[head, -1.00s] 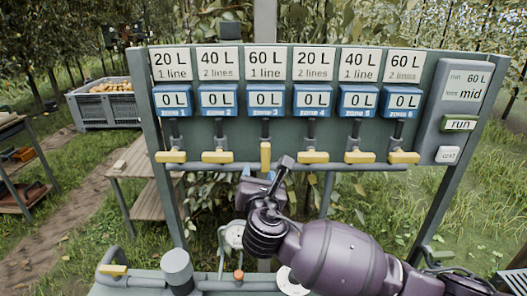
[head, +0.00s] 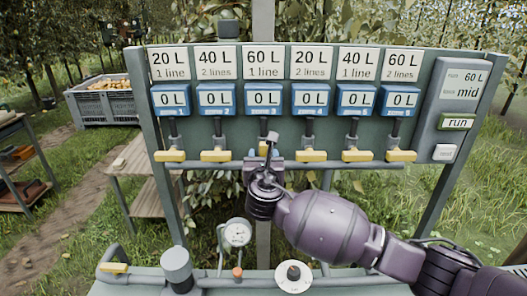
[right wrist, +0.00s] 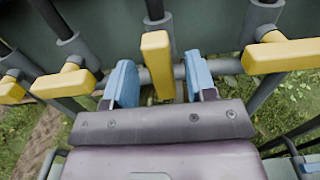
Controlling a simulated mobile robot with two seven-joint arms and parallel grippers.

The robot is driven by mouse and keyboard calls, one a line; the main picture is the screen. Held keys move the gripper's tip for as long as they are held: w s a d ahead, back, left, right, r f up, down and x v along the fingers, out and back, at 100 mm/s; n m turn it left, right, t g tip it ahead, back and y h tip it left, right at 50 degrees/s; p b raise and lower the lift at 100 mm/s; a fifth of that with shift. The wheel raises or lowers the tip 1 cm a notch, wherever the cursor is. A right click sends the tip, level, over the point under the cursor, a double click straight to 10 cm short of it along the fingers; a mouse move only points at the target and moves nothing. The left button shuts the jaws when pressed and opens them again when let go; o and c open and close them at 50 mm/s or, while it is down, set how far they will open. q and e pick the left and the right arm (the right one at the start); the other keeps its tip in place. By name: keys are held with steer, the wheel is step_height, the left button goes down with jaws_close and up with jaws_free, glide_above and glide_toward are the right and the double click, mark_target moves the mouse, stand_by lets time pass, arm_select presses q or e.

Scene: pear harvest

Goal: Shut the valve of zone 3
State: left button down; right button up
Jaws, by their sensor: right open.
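The zone 3 valve has a yellow lever handle (right wrist: 156,62) that points down, in line with its pipe. In the head view my right gripper (head: 266,162) is in front of this handle and hides most of it. In the right wrist view my right gripper (right wrist: 160,84) is open, with one blue fingertip on each side of the handle and gaps visible between. The zone 3 display (head: 264,100) reads 0 L, under a label (head: 264,62) reading 60 L, 1 line. My left gripper is not in view.
The neighbouring yellow handles, zone 2 (head: 216,155) and zone 4 (head: 313,155), lie crosswise close on either side. A control box (head: 456,95) with a run button (head: 456,122) is at the right. A gauge (head: 237,232) and a dial (head: 293,275) stand below.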

steer(key=shift+w, duration=1.25)
steer(key=c, duration=0.9)
